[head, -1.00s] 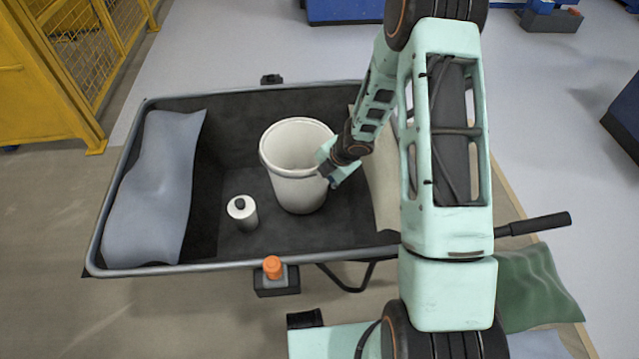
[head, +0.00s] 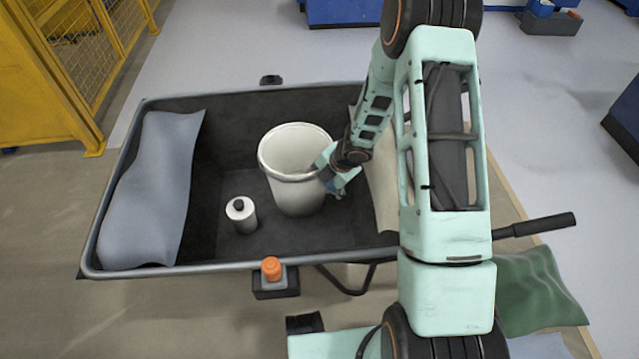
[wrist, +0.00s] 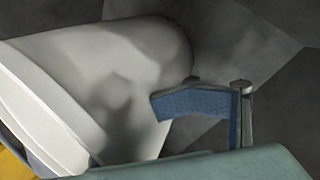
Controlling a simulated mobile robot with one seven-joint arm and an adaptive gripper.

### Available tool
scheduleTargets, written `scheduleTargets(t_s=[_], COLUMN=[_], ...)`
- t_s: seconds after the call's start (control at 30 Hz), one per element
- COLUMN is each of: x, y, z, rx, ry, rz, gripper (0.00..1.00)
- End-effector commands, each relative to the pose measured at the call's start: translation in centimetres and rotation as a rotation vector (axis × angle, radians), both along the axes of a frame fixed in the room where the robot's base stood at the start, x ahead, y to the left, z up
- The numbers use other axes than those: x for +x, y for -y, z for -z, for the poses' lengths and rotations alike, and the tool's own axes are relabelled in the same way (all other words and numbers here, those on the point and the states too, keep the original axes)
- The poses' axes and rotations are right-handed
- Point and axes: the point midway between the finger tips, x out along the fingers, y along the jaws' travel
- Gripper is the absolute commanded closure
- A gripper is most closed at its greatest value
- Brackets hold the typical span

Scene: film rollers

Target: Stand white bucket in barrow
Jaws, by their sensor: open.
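The white bucket (head: 297,190) stands upright inside the dark barrow (head: 215,268), near the middle of its floor. In the wrist view the bucket (wrist: 110,80) fills the left side, with its rim at the far left. My gripper (head: 333,180) is at the bucket's right side near the rim, with its jaws open. One blue-padded finger (wrist: 190,103) shows outside the bucket wall in the wrist view. The other finger is mostly hidden, and I cannot tell whether either finger touches the bucket.
A grey-blue cloth (head: 150,190) drapes over the left end, and a beige cloth (head: 381,190) lies at the right. An orange-topped item (head: 272,268) is at the front rim.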

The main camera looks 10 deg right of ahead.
Motion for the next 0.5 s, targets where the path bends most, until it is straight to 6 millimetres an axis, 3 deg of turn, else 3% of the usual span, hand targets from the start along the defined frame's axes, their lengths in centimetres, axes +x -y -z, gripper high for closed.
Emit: scheduleTargets(t_s=[0.37,0.5], x=[0.0,-0.3], y=[0.0,0.3], z=[-0.3,-1.9], rx=[0.001,0.000], ry=[0.001,0.002], rz=[0.000,0.000], gripper=[0.56,0.56])
